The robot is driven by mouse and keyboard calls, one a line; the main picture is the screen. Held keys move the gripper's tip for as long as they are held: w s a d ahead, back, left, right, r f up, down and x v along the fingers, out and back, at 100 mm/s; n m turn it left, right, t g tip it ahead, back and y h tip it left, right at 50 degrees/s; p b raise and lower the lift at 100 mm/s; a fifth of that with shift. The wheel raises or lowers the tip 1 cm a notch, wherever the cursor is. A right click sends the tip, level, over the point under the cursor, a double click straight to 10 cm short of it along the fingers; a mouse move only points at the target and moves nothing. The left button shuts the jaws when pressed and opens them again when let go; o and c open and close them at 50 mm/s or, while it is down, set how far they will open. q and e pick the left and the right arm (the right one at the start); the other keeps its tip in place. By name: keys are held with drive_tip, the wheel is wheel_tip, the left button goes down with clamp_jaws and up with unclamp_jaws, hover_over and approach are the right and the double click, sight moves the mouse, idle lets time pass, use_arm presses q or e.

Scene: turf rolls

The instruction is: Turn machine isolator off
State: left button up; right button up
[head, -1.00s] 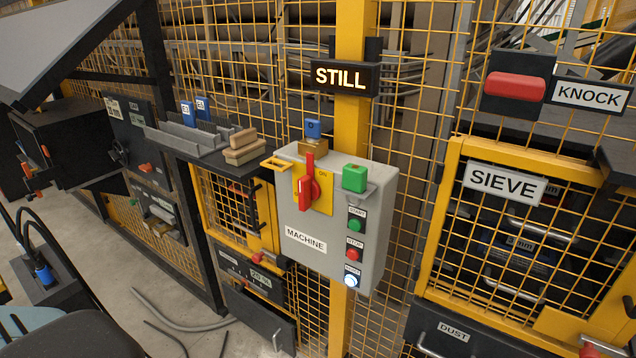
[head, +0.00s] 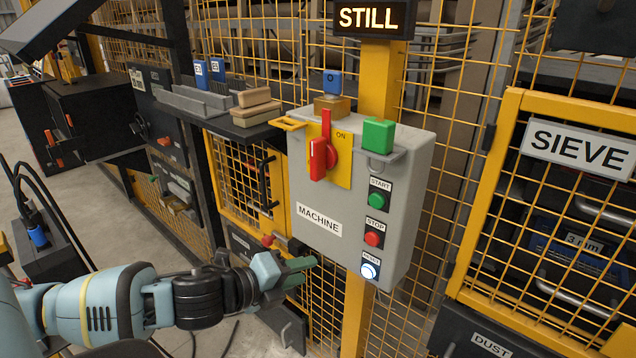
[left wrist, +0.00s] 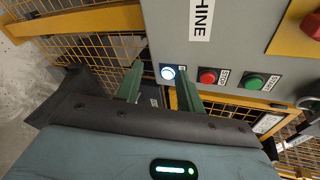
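The machine isolator (head: 318,158) is a red rotary handle on a yellow plate, on the front of a grey box labelled MACHINE (head: 319,220). Its handle stands about upright, with "ON" printed to its right. Part of the red handle shows at the right edge of the left wrist view (left wrist: 312,25). My left gripper (head: 302,271) is below the box's lower left corner, below the isolator and apart from it. In the left wrist view its two green fingers (left wrist: 159,84) are spread with nothing held between them. My right gripper is not in view.
START (head: 377,201), STOP (head: 373,239) and a lit RESET button (head: 370,271) sit on the box's right side. A green block (head: 378,135) and a blue tagged piece (head: 332,82) are at its top. A shelf (head: 235,125) with wooden blocks juts out left. Yellow mesh fencing surrounds it.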

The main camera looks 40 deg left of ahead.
use_arm(q)
wheel_tip(320, 180, up, 11)
drive_tip(key=w+a+m+t+b, duration=0.2)
drive_tip(key=m+b, duration=0.1)
drive_tip(key=m, duration=0.4)
drive_tip(key=m+t+y+b, duration=0.2)
drive_tip(key=m, duration=0.4)
approach(312, 152)
drive_tip(key=w, duration=0.2)
drive_tip(key=shift+s, duration=0.1)
drive_tip(key=shift+w+d+f+b, duration=0.15)
drive_tip(key=shift+w+b, duration=0.25)
drive_tip(key=shift+w, duration=1)
drive_tip(key=shift+w+b, duration=0.5)
drive_tip(key=shift+w, duration=0.45)
drive_tip(key=shift+w+d+b, duration=0.2)
drive_tip(key=shift+w+b, duration=0.25)
drive_tip(key=shift+w, duration=1.1)
clamp_jaws()
